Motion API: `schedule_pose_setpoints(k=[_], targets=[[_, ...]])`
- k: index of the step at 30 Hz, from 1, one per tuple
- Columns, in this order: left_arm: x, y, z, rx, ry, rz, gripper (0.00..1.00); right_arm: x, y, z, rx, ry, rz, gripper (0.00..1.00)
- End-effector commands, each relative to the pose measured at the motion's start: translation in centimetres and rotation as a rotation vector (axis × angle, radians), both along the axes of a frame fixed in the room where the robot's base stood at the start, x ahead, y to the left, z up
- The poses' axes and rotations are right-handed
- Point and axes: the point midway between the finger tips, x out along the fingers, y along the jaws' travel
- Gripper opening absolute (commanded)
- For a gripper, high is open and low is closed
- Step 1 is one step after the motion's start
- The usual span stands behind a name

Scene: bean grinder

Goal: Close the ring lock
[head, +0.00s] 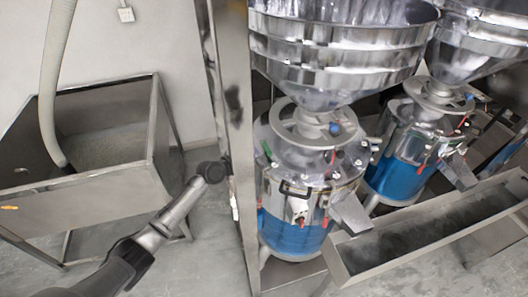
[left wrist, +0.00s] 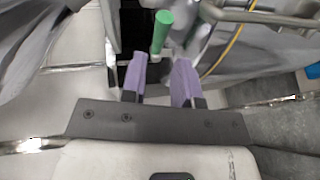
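The grinder (head: 312,185) is a shiny steel drum with a blue lower band under a wide funnel. A flat steel ring (head: 300,138) sits around its neck, with a blue knob (head: 335,128) and red handles nearby. I cannot tell which part is the ring lock. In the left wrist view, my left gripper (left wrist: 158,67) has two purple fingers standing apart with a gap between them. A green handle (left wrist: 162,32) is just beyond the fingertips, not clearly between them. In the head view, my left arm (head: 175,215) reaches toward the steel post, its tip partly hidden. My right gripper is not seen.
A steel post (head: 237,120) stands left of the grinder. A second grinder (head: 405,150) is to the right. A steel trough (head: 430,235) lies in front, and a metal bin (head: 110,185) with a hose stands left. A metal bar (left wrist: 265,15) crosses near the handle.

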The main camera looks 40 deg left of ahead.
Motion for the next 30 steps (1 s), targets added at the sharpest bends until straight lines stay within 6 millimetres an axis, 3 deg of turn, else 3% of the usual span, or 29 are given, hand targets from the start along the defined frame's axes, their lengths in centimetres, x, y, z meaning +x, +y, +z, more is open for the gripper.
schedule_pose_setpoints(k=[6,12,26,30], targets=[[3.3,-0.6,-0.7,0.000,-0.001,0.000,0.28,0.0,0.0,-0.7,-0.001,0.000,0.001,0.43],[5.1,-1.0,-1.2,-0.001,-0.001,0.000,0.28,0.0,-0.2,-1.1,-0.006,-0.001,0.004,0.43],[5.8,-1.1,-1.3,0.002,0.001,0.000,0.28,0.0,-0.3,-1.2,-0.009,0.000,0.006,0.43],[5.8,-1.1,-1.3,0.002,0.001,0.000,0.17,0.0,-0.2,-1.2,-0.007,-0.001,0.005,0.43]])
